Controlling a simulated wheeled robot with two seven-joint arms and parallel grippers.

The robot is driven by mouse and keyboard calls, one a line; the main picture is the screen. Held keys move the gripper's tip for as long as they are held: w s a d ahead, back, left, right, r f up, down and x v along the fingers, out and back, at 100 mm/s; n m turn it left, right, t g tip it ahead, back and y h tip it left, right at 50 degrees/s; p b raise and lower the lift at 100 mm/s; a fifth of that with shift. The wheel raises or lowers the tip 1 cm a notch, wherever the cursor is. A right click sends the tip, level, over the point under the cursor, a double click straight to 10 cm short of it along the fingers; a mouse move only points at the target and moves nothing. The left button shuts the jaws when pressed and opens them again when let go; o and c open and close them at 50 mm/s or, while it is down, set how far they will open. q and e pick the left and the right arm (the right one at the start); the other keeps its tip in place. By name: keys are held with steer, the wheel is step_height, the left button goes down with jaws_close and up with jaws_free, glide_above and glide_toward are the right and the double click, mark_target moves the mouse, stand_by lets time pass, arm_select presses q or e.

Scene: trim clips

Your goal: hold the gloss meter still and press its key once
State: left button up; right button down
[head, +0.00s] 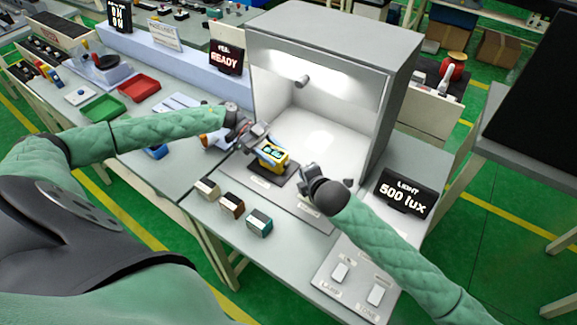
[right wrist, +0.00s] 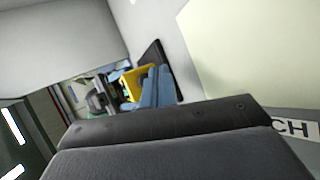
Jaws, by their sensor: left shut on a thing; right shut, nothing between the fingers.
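The gloss meter (head: 279,162) is a small yellow block with a dark and pale blue top, on a dark pad (head: 287,174) at the mouth of the light booth. My left gripper (head: 262,147) is shut on the meter from its left side. My right gripper (head: 306,172) is shut and empty, a little to the right of the meter and apart from it. In the right wrist view the yellow meter (right wrist: 130,86) shows behind pale blue fingers (right wrist: 155,88). The meter's key is too small to make out.
The booth (head: 330,50) has walls and a roof around its lit inside. Three small blocks, cream, brown and teal (head: 260,222), stand along the front edge. A 500 lux display (head: 405,193) and a switch panel (head: 350,280) are at right.

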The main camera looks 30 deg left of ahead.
steer(key=shift+s+d, duration=0.15)
steer(key=shift+d, duration=1.25)
arm_select(q)
steer(key=o, duration=1.2)
